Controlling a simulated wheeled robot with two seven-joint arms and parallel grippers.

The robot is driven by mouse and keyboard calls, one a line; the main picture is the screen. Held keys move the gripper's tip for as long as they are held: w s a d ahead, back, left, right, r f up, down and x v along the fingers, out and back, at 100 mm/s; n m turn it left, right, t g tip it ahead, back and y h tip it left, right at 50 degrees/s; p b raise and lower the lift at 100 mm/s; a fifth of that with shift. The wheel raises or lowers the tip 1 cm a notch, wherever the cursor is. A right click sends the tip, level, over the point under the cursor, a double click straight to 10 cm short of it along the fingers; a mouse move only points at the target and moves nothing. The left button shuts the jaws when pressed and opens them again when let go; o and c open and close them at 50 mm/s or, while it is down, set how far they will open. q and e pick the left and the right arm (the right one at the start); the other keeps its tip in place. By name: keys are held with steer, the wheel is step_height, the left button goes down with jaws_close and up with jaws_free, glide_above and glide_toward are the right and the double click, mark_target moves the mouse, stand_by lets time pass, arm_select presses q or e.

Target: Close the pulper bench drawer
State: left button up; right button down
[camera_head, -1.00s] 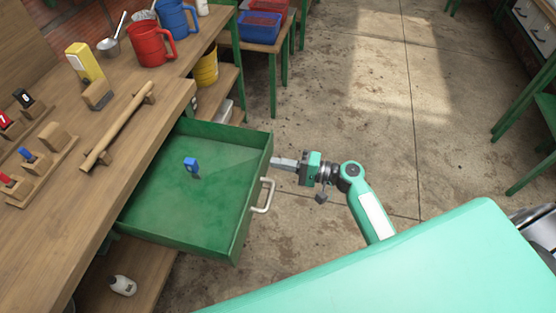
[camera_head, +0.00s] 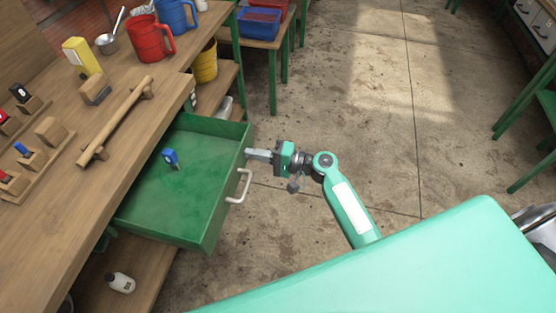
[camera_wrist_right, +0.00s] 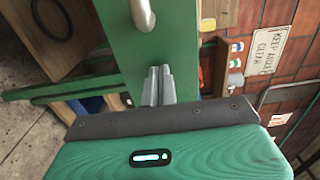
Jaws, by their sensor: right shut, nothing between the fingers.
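The green pulper bench drawer (camera_head: 180,185) stands partly open from the wooden bench (camera_head: 75,165) in the head view. A small blue-topped item (camera_head: 170,157) is inside it. A pale bar handle (camera_head: 240,186) is on the drawer's front, and the handle (camera_wrist_right: 142,14) also shows in the right wrist view. My right gripper (camera_head: 249,153) is shut and empty, its fingertips at the drawer front beside the handle, not around it. In the right wrist view the closed fingers (camera_wrist_right: 158,85) point at the green front panel (camera_wrist_right: 140,50) and appear to touch it. My left gripper is out of view.
On the bench are a red jug (camera_head: 149,38), a blue jug (camera_head: 176,14), a wooden bar (camera_head: 117,120) and wooden racks (camera_head: 38,160). A white bottle (camera_head: 120,283) lies on the lower shelf. The concrete floor (camera_head: 370,120) to the right is open.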

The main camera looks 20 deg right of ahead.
steer(key=b, duration=0.3)
glide_toward(186, 149)
steer(key=r, duration=0.1)
steer(key=s+d+r, duration=0.1)
steer(key=d+r, duration=0.1)
steer(key=r, duration=0.1)
steer(key=shift+s+r, duration=0.1)
steer(key=shift+s, duration=0.1)
steer(key=b+x, duration=0.4)
steer(key=x, duration=0.7)
steer(key=shift+w+a, duration=0.2)
steer(key=shift+a, duration=0.05)
steer(key=shift+w+a+r, duration=0.1)
steer(key=shift+w+a, duration=0.2)
steer(key=shift+a, duration=0.1)
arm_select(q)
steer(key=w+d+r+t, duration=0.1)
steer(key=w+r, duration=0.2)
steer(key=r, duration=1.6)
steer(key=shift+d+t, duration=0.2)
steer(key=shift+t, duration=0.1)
arm_select(e)
steer(key=shift+r, duration=0.2)
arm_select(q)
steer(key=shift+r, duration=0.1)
arm_select(e)
steer(key=shift+r, duration=0.15)
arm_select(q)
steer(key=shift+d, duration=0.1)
